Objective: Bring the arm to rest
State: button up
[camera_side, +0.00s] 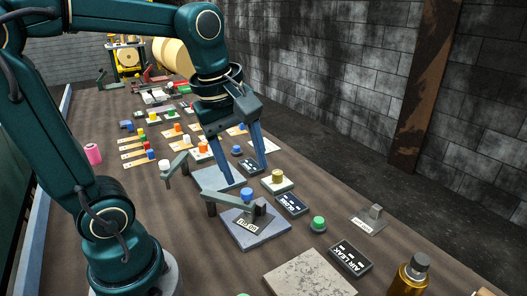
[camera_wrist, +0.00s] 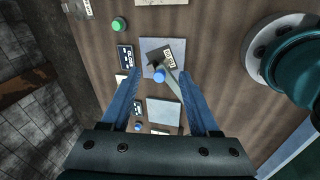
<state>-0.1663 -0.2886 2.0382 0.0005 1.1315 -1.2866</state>
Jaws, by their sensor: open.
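My gripper (camera_side: 245,172) has blue fingers spread wide with nothing between them, above the middle of the brown table (camera_side: 115,225). In the wrist view my gripper (camera_wrist: 160,72) hangs over a grey plate (camera_wrist: 157,46) with a lever and a blue knob (camera_wrist: 158,75). In the side view that lever (camera_side: 232,203) stands on its plate (camera_side: 258,236), just in front of the fingers. Whether the fingertips clear these parts is hard to tell.
A label block (camera_side: 345,258) reads "AIR LEAK", near a green button (camera_side: 318,224). A bottle (camera_side: 409,276) stands at the front right and a pink cylinder (camera_side: 93,154) at the left. Several small panels and buttons crowd the table's far half. A stone slab (camera_side: 308,278) lies in front.

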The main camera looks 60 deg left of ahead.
jog(key=s+d+f+m+t, duration=0.2)
jog(key=s+m, duration=0.3)
jog(key=m, duration=1.1)
jog(key=shift+s+d+f+m+t+h, duration=0.2)
jog(key=shift+d+m+t+h, duration=0.1)
jog(key=shift+d, duration=0.45)
